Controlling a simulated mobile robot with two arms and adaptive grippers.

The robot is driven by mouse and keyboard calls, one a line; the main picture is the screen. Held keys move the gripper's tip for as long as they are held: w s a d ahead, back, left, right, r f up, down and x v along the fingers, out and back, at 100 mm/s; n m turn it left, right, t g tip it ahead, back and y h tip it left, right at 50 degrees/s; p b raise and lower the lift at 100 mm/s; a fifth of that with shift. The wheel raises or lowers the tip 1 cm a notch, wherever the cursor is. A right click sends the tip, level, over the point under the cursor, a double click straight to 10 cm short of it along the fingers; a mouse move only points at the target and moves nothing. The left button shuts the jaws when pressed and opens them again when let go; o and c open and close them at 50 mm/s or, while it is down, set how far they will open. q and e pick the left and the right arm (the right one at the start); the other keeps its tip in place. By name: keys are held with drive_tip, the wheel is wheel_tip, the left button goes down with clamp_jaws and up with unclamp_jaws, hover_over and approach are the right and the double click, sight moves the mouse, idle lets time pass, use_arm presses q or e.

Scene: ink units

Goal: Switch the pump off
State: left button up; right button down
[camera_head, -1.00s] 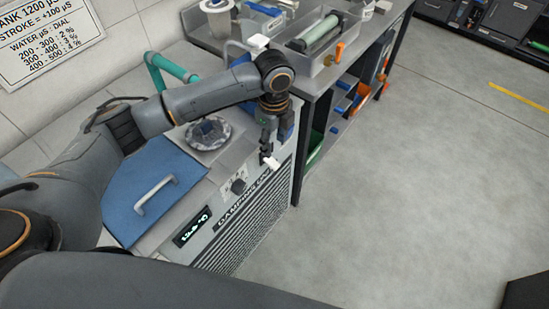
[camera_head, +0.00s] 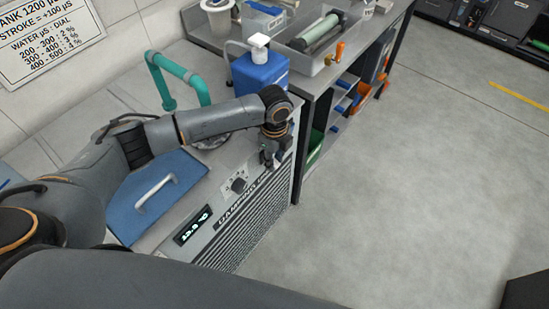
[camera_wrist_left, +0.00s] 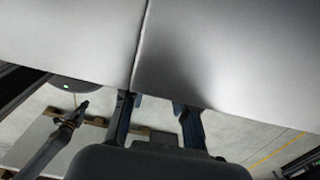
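The damping unit (camera_head: 247,222) is a light grey cabinet with a slatted front and lettering. A dark dial (camera_head: 238,185) with small marks sits on its upper front edge, left of my gripper. A lit green display (camera_head: 192,229) is further left; its digits are too small to read. My left gripper (camera_head: 268,160) points down at the cabinet's right front edge. In the wrist view its two fingers (camera_wrist_left: 155,105) are apart with nothing between them, close to a pale seamed surface (camera_wrist_left: 220,50). I cannot tell whether they touch it. A pump switch is not clearly seen. My right gripper is out of view.
A blue lid (camera_head: 155,195) with a pale handle covers the unit's left top. A teal pipe (camera_head: 180,75) stands behind my forearm. A blue bottle (camera_head: 260,75) with a white top stands behind the wrist. Open floor (camera_head: 420,180) lies right.

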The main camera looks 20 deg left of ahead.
sight(278, 166)
use_arm(q)
clamp_jaws()
drive_tip(key=shift+d+r+y+p, duration=0.1)
drive_tip(key=shift+y+p, duration=0.2)
drive_tip(key=shift+p, duration=0.35)
drive_tip(key=shift+f+y, duration=0.25)
drive_tip(key=shift+y, duration=0.05)
drive_tip(key=o, duration=0.6)
unclamp_jaws()
drive_tip(key=shift+o, duration=0.2)
wheel_tip(278, 166, up, 12)
drive_tip(key=d, duration=0.1)
drive_tip(key=shift+s, duration=0.25)
